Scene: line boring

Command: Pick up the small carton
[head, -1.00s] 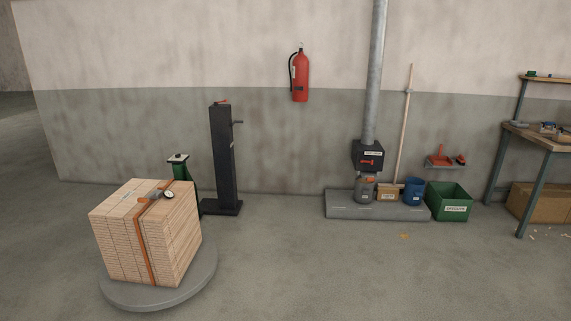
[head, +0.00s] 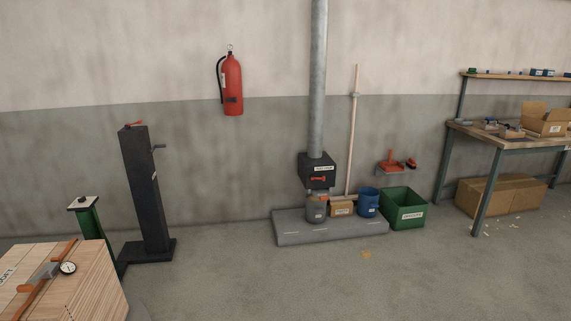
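A small brown carton (head: 342,207) with a white label stands on the low grey plinth (head: 330,231) near the wall. It sits between a grey metal canister (head: 316,207) on its left and a blue bin (head: 368,202) on its right. The label is too small to read. Neither of my grippers shows in the head view.
A strapped stack of wood (head: 95,285) with a dial gauge is close at the lower left. Behind it are a green stand (head: 88,222) and a black column (head: 146,190). A green crate (head: 403,209) stands right of the plinth. A workbench (head: 497,139) is at the right.

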